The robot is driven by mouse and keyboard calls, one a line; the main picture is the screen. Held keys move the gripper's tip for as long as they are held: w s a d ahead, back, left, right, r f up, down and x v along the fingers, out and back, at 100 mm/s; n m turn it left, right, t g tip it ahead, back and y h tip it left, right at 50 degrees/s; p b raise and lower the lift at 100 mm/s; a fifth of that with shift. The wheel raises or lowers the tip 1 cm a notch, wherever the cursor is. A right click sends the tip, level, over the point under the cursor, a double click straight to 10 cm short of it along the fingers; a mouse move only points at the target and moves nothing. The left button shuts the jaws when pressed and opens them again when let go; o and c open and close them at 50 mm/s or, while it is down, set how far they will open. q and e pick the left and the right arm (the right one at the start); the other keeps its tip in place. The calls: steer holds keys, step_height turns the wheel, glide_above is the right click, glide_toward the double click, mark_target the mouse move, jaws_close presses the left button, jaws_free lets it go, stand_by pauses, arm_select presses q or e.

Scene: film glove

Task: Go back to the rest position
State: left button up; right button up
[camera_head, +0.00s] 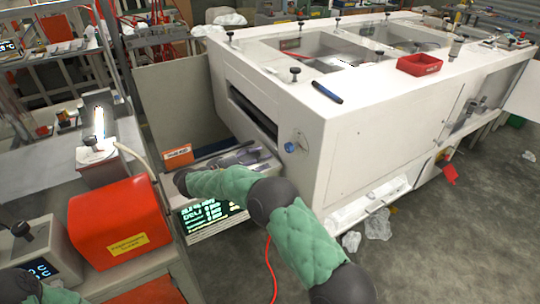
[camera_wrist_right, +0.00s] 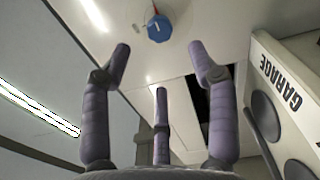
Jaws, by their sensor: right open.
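My right arm in its green padded sleeve comes in from the lower right in the head view. My right gripper (camera_head: 252,157) shows partly behind that arm, in front of the white machine (camera_head: 345,135). In the right wrist view my right gripper (camera_wrist_right: 159,50) has its purple-grey fingers spread apart, with nothing between them. A blue knob (camera_wrist_right: 158,28) on the machine's wall shows beyond the fingertips; it is also in the head view (camera_head: 290,147). A bit of my left arm shows at the lower left corner; the left gripper is out of view.
A red-orange box (camera_head: 120,222) stands at the left, beside a display unit (camera_head: 215,212) below my right arm. A red tray (camera_head: 419,65) and a dark blue pen (camera_head: 327,92) lie on the machine. Crumpled clear film (camera_head: 378,224) lies on open floor at the right.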

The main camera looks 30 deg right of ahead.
steer(key=shift+a, duration=0.25)
steer(key=shift+f, duration=0.1)
